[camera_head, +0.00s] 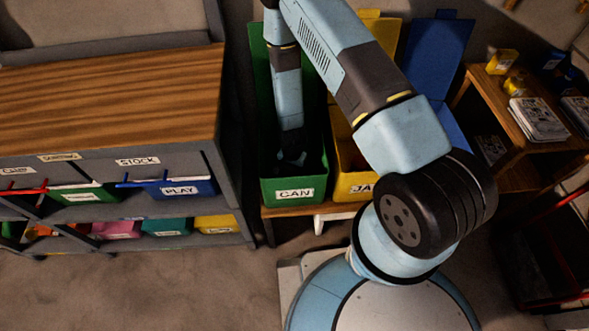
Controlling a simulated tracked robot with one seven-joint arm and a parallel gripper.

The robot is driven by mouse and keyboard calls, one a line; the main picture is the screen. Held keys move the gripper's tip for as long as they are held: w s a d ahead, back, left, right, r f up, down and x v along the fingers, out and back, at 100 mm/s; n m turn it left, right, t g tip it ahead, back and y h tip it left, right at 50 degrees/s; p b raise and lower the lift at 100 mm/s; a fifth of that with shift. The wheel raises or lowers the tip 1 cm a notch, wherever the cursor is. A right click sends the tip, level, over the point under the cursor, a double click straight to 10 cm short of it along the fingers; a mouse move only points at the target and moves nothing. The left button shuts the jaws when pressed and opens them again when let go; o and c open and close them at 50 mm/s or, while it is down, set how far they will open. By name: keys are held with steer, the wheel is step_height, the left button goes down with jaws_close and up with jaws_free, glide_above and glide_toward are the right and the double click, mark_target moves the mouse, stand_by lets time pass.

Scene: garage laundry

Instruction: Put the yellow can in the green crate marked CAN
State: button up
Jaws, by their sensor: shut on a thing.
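The green crate (294,190), with a white CAN label on its front, stands open in the middle of the view. My arm reaches down into it from above. My gripper (292,159) is low inside the crate, behind the front wall, in dark shadow. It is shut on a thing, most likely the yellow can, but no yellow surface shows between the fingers. I cannot tell whether the held thing touches the crate floor.
A yellow crate (358,187) adjoins the green one on the right, partly behind my arm, with a blue crate (437,57) beyond. A wooden-topped shelf unit (110,95) with coloured bins stands left. A wooden shelf (540,148) at right holds magazines (538,119) and yellow items (502,62).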

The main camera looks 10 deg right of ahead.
steer(key=o, duration=1.1)
step_height(320, 180, up, 12)
steer(key=shift+r, duration=0.25)
